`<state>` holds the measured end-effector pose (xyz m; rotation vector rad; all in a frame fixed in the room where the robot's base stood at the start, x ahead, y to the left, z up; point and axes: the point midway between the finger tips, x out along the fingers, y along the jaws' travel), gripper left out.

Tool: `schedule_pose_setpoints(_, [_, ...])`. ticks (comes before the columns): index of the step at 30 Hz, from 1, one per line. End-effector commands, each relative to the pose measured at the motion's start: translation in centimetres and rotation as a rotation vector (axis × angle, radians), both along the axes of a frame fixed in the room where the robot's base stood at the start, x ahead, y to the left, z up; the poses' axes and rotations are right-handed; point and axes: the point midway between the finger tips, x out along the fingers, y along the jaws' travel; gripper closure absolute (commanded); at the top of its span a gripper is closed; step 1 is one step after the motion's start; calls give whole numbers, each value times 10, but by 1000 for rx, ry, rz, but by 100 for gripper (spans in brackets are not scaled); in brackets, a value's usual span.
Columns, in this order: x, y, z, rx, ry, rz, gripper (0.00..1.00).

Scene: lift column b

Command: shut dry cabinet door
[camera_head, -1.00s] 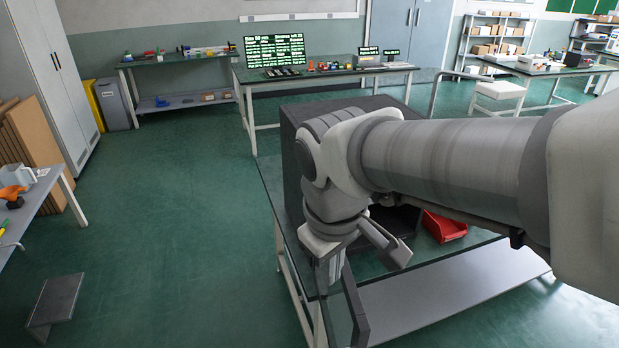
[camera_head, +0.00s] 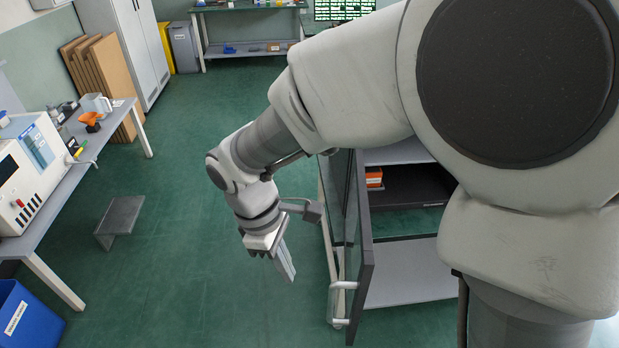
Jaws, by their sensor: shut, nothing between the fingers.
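The dry cabinet (camera_head: 405,153) stands right of centre, partly hidden behind my arm. Its door (camera_head: 366,232), a glass panel in a dark frame, stands open and reaches towards the camera, seen nearly edge-on. Pale bars (camera_head: 341,286) show at the door's lower left; I cannot tell whether they are its handle. My gripper (camera_head: 287,272) is shut and empty, pointing down to the left of the door, with a gap between them in the picture.
An orange box (camera_head: 374,178) sits inside the cabinet. A bench (camera_head: 62,190) with instruments runs along the left. A low grey step (camera_head: 122,215) and a blue bin (camera_head: 25,318) are on the floor there. Green floor (camera_head: 200,290) lies clear between bench and door.

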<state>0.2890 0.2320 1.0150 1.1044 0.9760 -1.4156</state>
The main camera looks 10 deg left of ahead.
Motion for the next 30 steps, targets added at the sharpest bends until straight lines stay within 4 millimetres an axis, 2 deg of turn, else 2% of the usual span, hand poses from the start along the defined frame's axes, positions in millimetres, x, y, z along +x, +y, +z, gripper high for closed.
schedule_pose_setpoints(3, [-2, -7, -29, -3, 4, -1, 100])
schedule_pose_setpoints(9, [-4, -17, -68, -3, 4, -1, 100])
schedule_pose_setpoints(12, [-5, -35, -62, 0, -1, -5, 100])
schedule_pose_setpoints(18, [-7, -53, -62, 1, -1, -2, 100])
schedule_pose_setpoints(30, [-7, -56, -63, 1, 0, -2, 100])
